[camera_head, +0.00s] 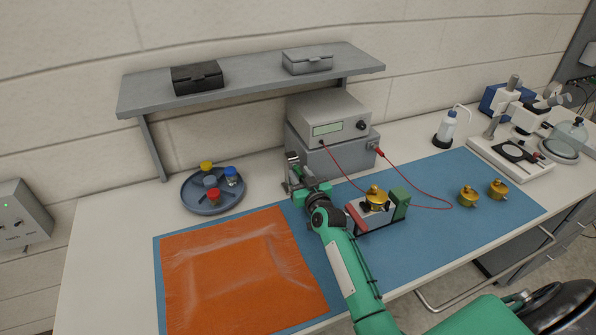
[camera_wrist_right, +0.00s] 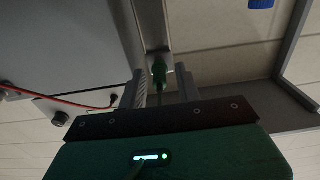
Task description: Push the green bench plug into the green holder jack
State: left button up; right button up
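My right gripper (camera_head: 295,178) is beside the left end of the grey instrument box. In the right wrist view its two fingers (camera_wrist_right: 161,88) stand apart. The green bench plug (camera_wrist_right: 159,74) shows between them, with gaps visible on both sides, at a pale metal bracket (camera_wrist_right: 157,58). I cannot make out the plug in the head view, where the gripper covers that area. The holder (camera_head: 376,217) stands on the blue mat, with a red block (camera_head: 357,216) at its left, a green block (camera_head: 400,201) at its right and a brass part on top. The green jack's opening is not discernible.
The instrument (camera_head: 328,127) has red leads; one curves over the mat near the holder. An orange cloth (camera_head: 235,265) and a round tray (camera_head: 213,205) lie to the left. A shelf (camera_head: 250,76) overhangs behind. Two brass parts (camera_head: 468,196) stand right on the blue mat (camera_head: 437,237).

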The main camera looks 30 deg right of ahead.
aim_at(301, 176)
grip_shut()
jog(key=shift+s, duration=0.2)
jog(key=shift+s+p, duration=0.4)
jog(key=shift+s, duration=0.2)
jog(key=shift+s, duration=0.1)
jog(key=shift+s+a+p, duration=0.1)
jog(key=shift+s+p, duration=0.3)
jog(key=shift+s, duration=0.2)
jog(key=s+p, duration=0.1)
jog(key=s, duration=0.3)
jog(key=shift+s+a, duration=0.1)
